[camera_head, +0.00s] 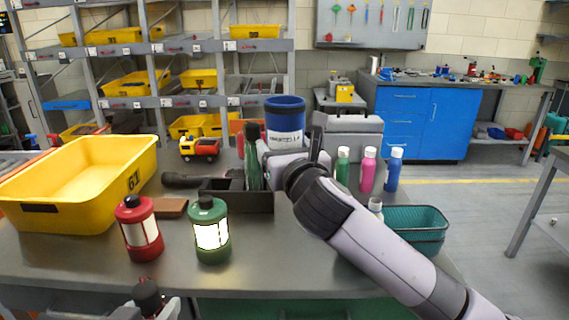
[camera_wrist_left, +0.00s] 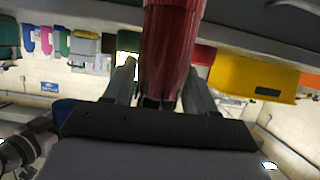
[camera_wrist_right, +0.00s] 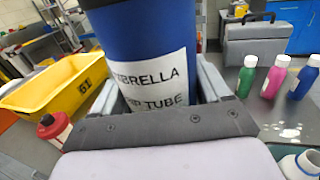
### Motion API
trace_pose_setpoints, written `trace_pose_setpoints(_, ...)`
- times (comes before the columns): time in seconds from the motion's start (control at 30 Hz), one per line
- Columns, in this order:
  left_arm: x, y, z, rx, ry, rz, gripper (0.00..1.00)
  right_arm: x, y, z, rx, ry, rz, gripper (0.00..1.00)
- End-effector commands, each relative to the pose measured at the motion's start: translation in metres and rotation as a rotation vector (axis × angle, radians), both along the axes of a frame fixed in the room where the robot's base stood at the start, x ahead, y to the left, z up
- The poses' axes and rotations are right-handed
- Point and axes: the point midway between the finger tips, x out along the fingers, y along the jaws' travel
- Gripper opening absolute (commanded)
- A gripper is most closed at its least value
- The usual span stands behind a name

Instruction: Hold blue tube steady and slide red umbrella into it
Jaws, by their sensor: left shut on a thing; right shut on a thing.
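The blue tube (camera_head: 286,121) stands upright, with a dark rim and a white label, at the middle of the workbench in the head view. My right gripper (camera_head: 288,157) is shut around its lower part. In the right wrist view the tube (camera_wrist_right: 150,40) fills the space between the fingers, its label reading "UMBRELLA" in part. The red umbrella (camera_wrist_left: 168,45) shows in the left wrist view, where my left gripper (camera_wrist_left: 165,90) is shut on it. Its far end is out of frame.
A yellow bin (camera_head: 85,180) stands at the left. Red (camera_head: 140,230) and green (camera_head: 210,232) lanterns stand at the front. A dark open box (camera_head: 240,200) lies left of my right arm. Several bottles (camera_head: 368,170) and a green basket (camera_head: 420,228) are at the right.

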Motion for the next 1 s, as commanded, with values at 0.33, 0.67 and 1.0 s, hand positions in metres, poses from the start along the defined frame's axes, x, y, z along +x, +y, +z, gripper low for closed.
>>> trace_pose_setpoints(0.33, 0.0, 0.0, 0.001, 0.0, -0.003, 0.0, 0.0, 0.0, 0.0, 0.003, 0.0, -0.002, 0.0, 0.43)
trace_pose_setpoints(0.67, 0.0, 0.0, 0.012, 0.0, -0.003, 0.0, 0.0, 0.0, -0.001, 0.003, -0.002, -0.001, -0.001, 0.43)
trace_pose_setpoints(1.0, 0.0, 0.0, 0.01, 0.0, -0.003, 0.0, 0.0, 0.0, 0.0, -0.001, -0.001, -0.001, -0.001, 0.43)
